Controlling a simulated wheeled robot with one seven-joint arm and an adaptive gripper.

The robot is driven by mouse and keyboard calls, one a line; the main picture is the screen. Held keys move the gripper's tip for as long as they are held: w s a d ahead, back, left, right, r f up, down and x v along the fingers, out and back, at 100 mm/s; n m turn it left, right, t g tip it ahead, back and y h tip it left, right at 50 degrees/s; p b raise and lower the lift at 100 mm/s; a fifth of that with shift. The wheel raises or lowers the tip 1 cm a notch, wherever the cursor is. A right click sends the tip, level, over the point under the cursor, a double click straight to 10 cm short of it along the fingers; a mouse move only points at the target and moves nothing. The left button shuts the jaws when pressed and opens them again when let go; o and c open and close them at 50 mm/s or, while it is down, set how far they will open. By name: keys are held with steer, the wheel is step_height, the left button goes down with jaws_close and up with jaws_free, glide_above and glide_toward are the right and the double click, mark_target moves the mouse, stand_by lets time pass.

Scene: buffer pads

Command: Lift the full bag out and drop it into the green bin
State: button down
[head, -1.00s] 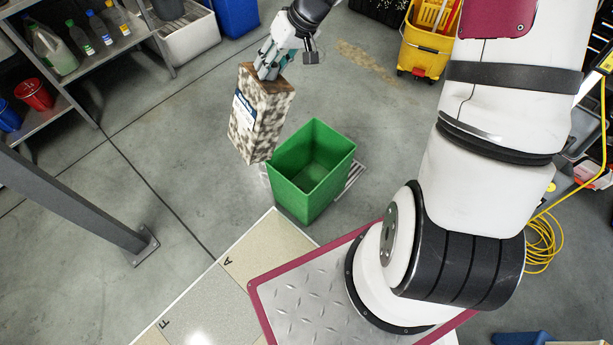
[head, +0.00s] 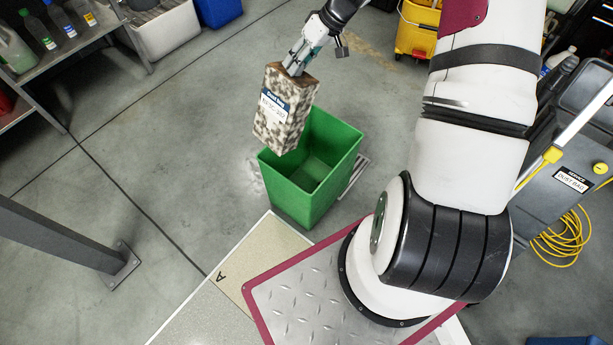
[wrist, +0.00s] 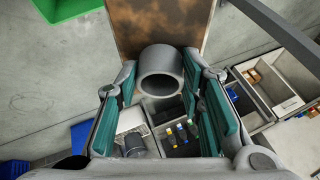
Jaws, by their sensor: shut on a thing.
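The full bag (head: 286,110) is a tall box-shaped bag with mottled grey-brown sides, a brown top and a blue-and-white label. My gripper (head: 297,64) is shut on it at the top and holds it up, slightly tilted. In the wrist view the teal-padded fingers (wrist: 160,76) sit either side of a grey ring on the bag's brown top panel (wrist: 160,25). The green bin (head: 296,198) stands open on the floor. In the head view the bag overlaps the bin's back left rim; its height above the rim is unclear. The bin also shows in the wrist view (wrist: 66,8).
A grey machine marked "DUST BAG" (head: 560,185) stands at right with a coiled yellow hose (head: 555,240). A yellow mop bucket (head: 415,35) is at the back. Shelving (head: 85,45) is at upper left, a grey post (head: 60,235) at left. Floor left of the bin is clear.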

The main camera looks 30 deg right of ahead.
steer(key=d+f+b, duration=0.3)
steer(key=f+b, duration=0.1)
steer(key=f, duration=0.3)
steer(key=w+d+f+n+b, duration=0.1)
steer(key=d+f+b, duration=0.3)
steer(key=f, duration=0.4)
steer(key=w+d+f+b, duration=0.1)
steer(key=d+f+b, duration=0.2)
steer(key=f, duration=0.5)
steer(key=shift+w+d+g+b, duration=0.25)
steer(key=shift+g+b, duration=0.15)
steer(key=shift+b, duration=0.2)
steer(key=c, duration=1)
jaws_free()
steer(key=shift+f, duration=0.1)
steer(key=shift+s, duration=0.1)
steer(key=v, duration=1.2)
